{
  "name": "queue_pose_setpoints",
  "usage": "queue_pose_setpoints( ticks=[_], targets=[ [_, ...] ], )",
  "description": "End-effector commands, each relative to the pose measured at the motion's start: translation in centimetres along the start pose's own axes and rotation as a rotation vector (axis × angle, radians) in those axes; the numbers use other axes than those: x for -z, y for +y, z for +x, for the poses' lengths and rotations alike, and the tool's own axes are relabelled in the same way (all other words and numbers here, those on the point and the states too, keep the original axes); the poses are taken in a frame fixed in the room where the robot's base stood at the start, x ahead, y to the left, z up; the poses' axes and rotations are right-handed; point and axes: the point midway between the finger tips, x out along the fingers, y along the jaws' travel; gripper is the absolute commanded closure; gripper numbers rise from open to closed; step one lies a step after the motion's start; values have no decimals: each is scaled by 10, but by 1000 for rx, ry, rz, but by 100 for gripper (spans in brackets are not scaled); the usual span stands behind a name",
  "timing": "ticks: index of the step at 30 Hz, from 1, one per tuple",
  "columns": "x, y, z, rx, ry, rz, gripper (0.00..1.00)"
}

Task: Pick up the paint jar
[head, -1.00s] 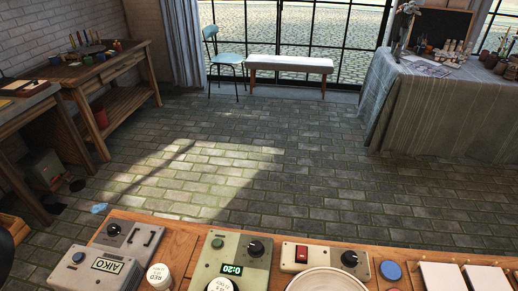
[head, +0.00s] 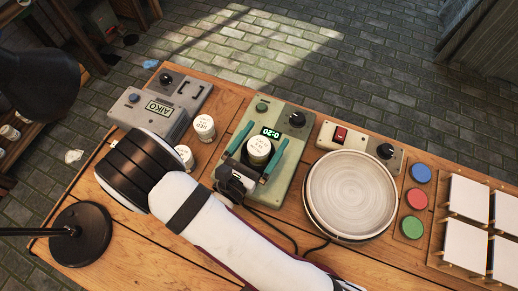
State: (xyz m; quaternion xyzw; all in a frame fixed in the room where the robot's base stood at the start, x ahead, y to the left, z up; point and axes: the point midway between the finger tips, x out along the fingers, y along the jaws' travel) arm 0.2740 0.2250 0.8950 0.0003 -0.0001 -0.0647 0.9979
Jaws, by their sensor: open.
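A white paint jar (head: 259,147) with a pale lid and small dark lettering stands upright on the green timer device (head: 285,165), just below its lit 0:20 display. My gripper (head: 268,132) is open, with one teal finger on each side of this jar. I cannot tell whether the fingers touch it or how high they are. A second jar (head: 204,127), lettered RED, stands on the table left of the device. A third jar (head: 184,154) is partly hidden by my arm.
A grey AIKO box (head: 150,110) stands at the left. Right of the device are a round turntable (head: 350,192) with a switch box (head: 355,138) behind it, coloured buttons (head: 416,199) and white tiles (head: 466,198). A black lamp (head: 82,232) stands front left.

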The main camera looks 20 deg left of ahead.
Motion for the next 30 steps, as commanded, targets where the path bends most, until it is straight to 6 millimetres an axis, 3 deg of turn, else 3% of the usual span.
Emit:
queue_pose_setpoints(
  ticks=[8, 24, 26, 30],
  targets=[
    [0, 0, 8, -1, 0, -1, 0],
    [0, 0, 8, -1, 0, 0, 95],
    [0, 0, 8, 0, 0, 0, 100],
    [0, 0, 8, 0, 0, 0, 100]
  ],
)
